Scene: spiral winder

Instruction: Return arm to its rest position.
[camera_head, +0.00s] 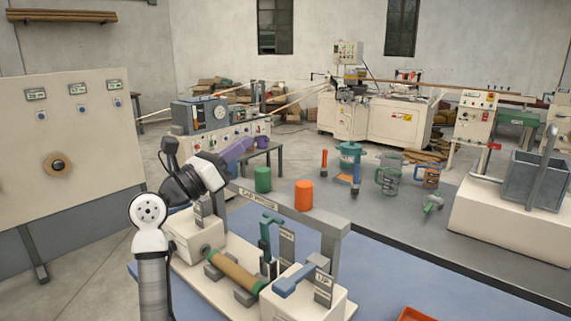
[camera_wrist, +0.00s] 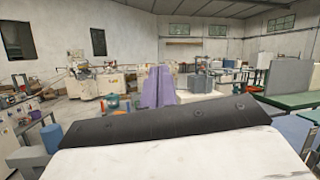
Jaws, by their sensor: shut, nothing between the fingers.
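My gripper (camera_head: 240,147) shows in the head view at the end of my raised, bent arm, left of centre. Its purple fingers point up and to the right, and they are shut with nothing between them. In the wrist view the purple fingers (camera_wrist: 158,88) stand together near the middle, beyond a dark edge of my wrist. My gripper appears above and behind the winder bench in the picture, apart from it. My white and dark arm links cover part of the bench's left end.
The winder's grey frame (camera_head: 331,226) carries a green cylinder (camera_head: 263,180) and an orange cylinder (camera_head: 304,195). A brown roll (camera_head: 236,271) lies below, beside a blue lever (camera_head: 295,283). A grey bin (camera_head: 536,180) stands at right. The floor behind the bench is partly clear.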

